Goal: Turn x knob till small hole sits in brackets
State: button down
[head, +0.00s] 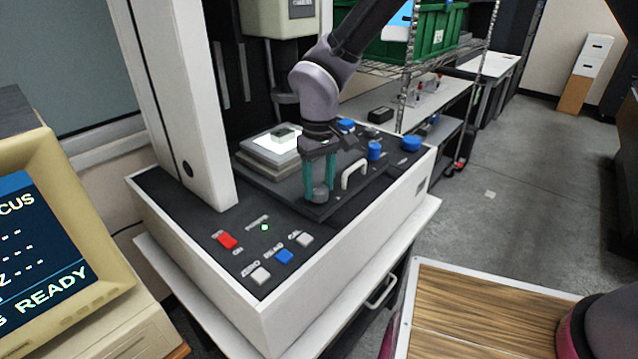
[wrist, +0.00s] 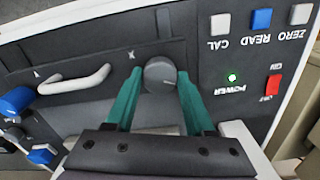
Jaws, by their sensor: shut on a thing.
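The grey round x knob (wrist: 160,72) sits on the dark front panel, near an X mark, with a pointer line on its face. My gripper (wrist: 161,78) has its two teal fingers on either side of the knob, shut on it. In the head view my gripper (head: 319,186) reaches down from above to the same knob (head: 320,195). The monitor (head: 38,250) at the left is cut off by the frame edge; its visible part shows text ending in "READY" and dashes. No hole or brackets show on this part.
A white handle (head: 353,174) and blue knobs (head: 375,150) stand to the right of my gripper. A lit stage (head: 275,143) with a small dark part lies behind. A red switch (head: 227,240) and several buttons (head: 284,256) are at the front left of the panel.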

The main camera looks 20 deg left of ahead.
aim_at(320, 188)
jog(key=shift+c, duration=1.3)
grip_release()
notch_tip(320, 188, up, 11)
